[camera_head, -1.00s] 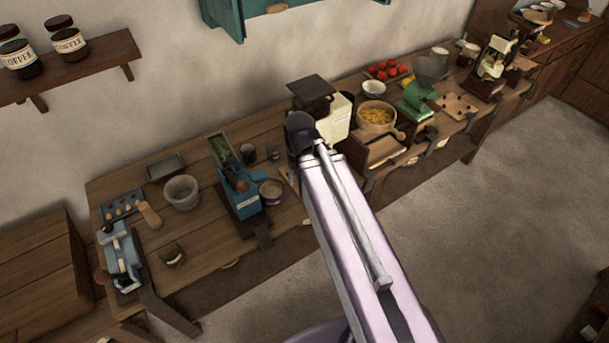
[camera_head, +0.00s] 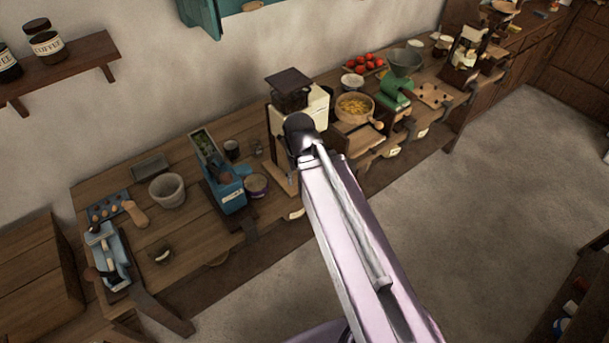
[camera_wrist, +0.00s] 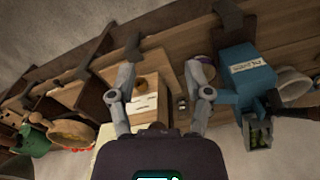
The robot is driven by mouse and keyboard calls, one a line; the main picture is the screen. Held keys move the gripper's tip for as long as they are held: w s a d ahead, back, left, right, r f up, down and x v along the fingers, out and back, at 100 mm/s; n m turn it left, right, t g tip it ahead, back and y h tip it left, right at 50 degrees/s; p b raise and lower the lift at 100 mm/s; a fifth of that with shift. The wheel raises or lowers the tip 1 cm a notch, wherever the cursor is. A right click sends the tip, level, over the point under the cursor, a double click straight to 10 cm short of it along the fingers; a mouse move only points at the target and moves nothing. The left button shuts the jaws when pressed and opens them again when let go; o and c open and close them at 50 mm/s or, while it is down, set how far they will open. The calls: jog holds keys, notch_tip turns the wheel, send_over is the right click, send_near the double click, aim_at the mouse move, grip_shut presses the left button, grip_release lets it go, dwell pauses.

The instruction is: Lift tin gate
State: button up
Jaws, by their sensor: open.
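My gripper (camera_wrist: 160,75) is in the wrist view, its two grey fingers apart with nothing held between them. Past the fingers is a cream and brown machine front (camera_wrist: 148,100) with small dark knobs or marks. The same cream machine (camera_head: 318,108), with a dark square top, stands on the bench in the head view, partly behind my arm. A blue machine (camera_head: 228,195) stands left of it; its labelled side (camera_wrist: 250,72) is right of the fingers in the wrist view. I cannot make out for certain which part is the tin gate. My fingers are hidden in the head view.
Left on the bench (camera_head: 130,260) are a grey mortar (camera_head: 167,192) and a blue-grey tool (camera_head: 108,262). To the right are a bowl of yellow pieces (camera_head: 355,110), a green grinder (camera_head: 396,95) and red fruit (camera_head: 368,63). The floor in front is clear.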

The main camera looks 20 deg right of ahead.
notch_tip(320, 180, up, 11)
jog(key=m+t+y+p, duration=0.1)
jog(key=m+y+p, duration=0.1)
jog(key=m+p, duration=0.65)
send_over(210, 146)
jog(key=s+d+p, duration=0.1)
jog(key=d+p, duration=0.1)
jog(key=n, duration=0.1)
jog(key=shift+s+a+f, duration=0.15)
jog(key=shift+s+f, duration=0.05)
jog(key=shift+f, duration=0.05)
jog(key=shift+f+b, duration=0.2)
jog(key=shift+b, duration=0.15)
jog(key=f+b, duration=0.4)
jog(key=w+a+f+b, duration=0.1)
jog(key=f+b, duration=0.3)
jog(key=a+f+b, duration=0.1)
jog(key=f+b, duration=0.4)
jog(key=shift+w, duration=0.25)
jog(key=shift+f, duration=0.1)
